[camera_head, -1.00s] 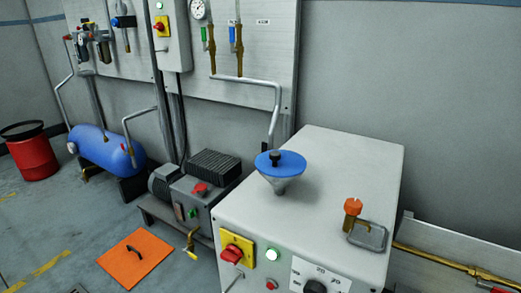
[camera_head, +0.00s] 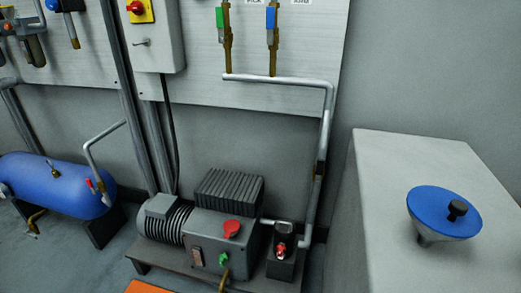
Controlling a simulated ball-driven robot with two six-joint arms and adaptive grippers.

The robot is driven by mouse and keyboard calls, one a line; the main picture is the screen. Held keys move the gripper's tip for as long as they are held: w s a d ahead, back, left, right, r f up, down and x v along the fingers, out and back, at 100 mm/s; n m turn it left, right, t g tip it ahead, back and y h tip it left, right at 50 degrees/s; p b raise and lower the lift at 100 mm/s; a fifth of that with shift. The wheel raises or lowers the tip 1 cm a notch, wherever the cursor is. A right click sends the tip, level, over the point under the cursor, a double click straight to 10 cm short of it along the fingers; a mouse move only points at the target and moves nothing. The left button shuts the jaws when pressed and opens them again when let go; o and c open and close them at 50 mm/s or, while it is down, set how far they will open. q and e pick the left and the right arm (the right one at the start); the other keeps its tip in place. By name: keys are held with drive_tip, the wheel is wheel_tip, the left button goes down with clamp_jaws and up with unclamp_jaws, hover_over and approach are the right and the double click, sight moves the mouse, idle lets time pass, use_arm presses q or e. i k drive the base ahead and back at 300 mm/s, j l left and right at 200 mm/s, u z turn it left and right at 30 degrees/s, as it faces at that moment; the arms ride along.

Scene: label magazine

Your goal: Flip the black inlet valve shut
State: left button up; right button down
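I cannot make out a black-handled inlet valve for certain. A small black block (camera_head: 282,267) with a red-and-metal fitting (camera_head: 281,249) stands at the right end of the pump. A grey pipe (camera_head: 325,130) comes down from the wall panel to it. Two wall valves hang above, one with a green handle (camera_head: 220,17) and one with a blue handle (camera_head: 271,17), both handles upright along brass pipes. The pump (camera_head: 210,235) has a red knob (camera_head: 232,228) and a green tap (camera_head: 223,258) low on its front. Neither of my grippers is in view.
A white cabinet (camera_head: 400,155) at the right bears a funnel with a blue lid (camera_head: 430,205) and black knob. A blue tank (camera_head: 60,185) stands on the floor at left. A grey switch box (camera_head: 148,45) hangs on the wall panel. An orange plate (camera_head: 148,287) shows at the bottom edge.

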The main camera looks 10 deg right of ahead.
sight(320, 163)
drive_tip(key=i+j, duration=0.15)
drive_tip(key=j, duration=0.2)
drive_tip(key=i+j+z, duration=0.1)
drive_tip(key=j, duration=0.2)
drive_tip(key=i+j, duration=0.15)
drive_tip(key=j, duration=0.2)
drive_tip(key=i+j+z, duration=0.1)
drive_tip(key=j, duration=0.25)
drive_tip(key=i+j, duration=0.15)
drive_tip(key=j, duration=0.2)
